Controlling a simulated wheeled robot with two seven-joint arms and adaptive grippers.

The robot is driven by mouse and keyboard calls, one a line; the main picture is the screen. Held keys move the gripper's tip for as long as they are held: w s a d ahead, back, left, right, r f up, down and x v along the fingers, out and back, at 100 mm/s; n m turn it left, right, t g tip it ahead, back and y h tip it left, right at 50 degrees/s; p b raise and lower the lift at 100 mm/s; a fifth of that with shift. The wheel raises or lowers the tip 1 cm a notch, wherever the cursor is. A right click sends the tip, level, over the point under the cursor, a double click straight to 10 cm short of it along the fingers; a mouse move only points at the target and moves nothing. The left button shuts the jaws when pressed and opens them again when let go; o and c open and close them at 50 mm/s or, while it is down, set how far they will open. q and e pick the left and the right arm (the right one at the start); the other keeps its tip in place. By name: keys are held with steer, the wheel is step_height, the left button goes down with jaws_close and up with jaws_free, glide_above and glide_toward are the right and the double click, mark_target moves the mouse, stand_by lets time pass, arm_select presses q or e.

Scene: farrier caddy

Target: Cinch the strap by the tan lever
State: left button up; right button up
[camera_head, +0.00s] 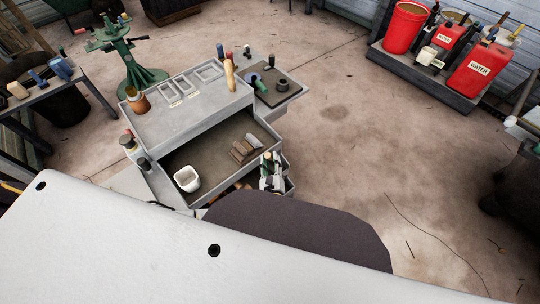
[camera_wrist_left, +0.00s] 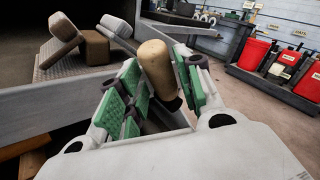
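A tan, rounded grip with a dark end (camera_wrist_left: 156,66), which looks like the tan lever, lies tilted between the fingers of my left gripper (camera_wrist_left: 158,85) in the left wrist view. The green pads are close on both sides of it; whether they press on it is unclear. In the head view my left gripper (camera_head: 270,178) is at the right front corner of the grey caddy (camera_head: 190,125), partly hidden by my own arm. I cannot make out the strap. My right gripper is not in view.
The caddy's open bay holds a white cup (camera_head: 187,179) and brown blocks (camera_head: 244,150). A tan handle (camera_head: 230,75) stands on its top. A green stand (camera_head: 130,60) is behind left. Red containers (camera_head: 404,27) stand at the back right. The floor right of the caddy is largely clear.

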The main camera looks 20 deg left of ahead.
arm_select(q)
steer(key=shift+w, duration=0.1)
stand_by(0.3)
jaws_close()
steer(key=shift+a, duration=0.1)
